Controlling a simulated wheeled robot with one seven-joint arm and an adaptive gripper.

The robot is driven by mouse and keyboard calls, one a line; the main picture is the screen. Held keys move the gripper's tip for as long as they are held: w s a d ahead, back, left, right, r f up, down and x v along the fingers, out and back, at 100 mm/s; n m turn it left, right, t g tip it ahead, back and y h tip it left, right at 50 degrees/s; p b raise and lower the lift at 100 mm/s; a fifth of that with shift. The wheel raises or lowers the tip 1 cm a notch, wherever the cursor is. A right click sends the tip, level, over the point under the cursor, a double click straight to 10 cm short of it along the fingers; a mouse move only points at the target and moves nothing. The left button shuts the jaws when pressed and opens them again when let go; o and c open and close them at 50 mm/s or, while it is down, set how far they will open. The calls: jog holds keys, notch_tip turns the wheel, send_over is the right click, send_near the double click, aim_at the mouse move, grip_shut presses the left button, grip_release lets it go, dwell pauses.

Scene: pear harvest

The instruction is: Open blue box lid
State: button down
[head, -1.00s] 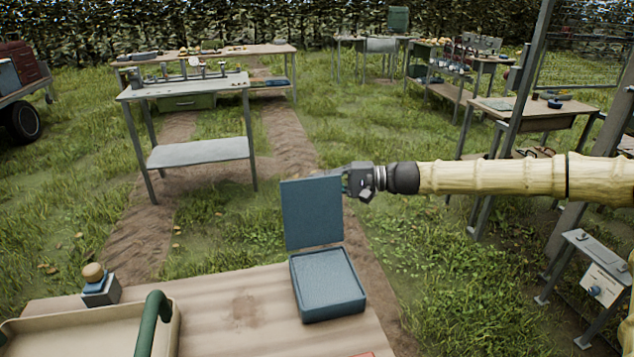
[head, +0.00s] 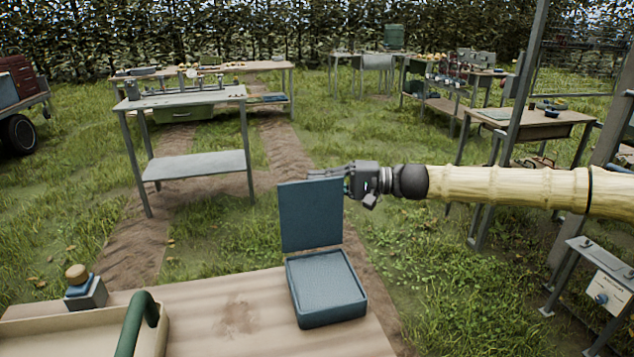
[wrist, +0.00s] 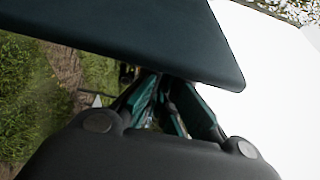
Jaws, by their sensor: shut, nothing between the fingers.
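The blue box (head: 327,290) stands on the wooden table at the right of the robot's front, in the head view. Its lid (head: 310,215) stands upright at the back edge, so the box is open. My gripper (head: 318,175) is at the lid's upper right corner, at or behind its top edge. The lid also shows as a dark panel across the top of the wrist view (wrist: 120,35), with the gripper's fingers (wrist: 165,100) beside its edge. The fingers are shut with nothing between them. Their tips are partly hidden by the lid, and I cannot tell whether they touch it.
A cream tray with a green handle (head: 138,320) sits at the table's left front. A small block with a round wooden knob (head: 80,285) is behind it. The table between tray and box is clear. A metal-legged bench (head: 190,165) stands farther off on the grass.

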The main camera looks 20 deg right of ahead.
jog(key=v, duration=1.2)
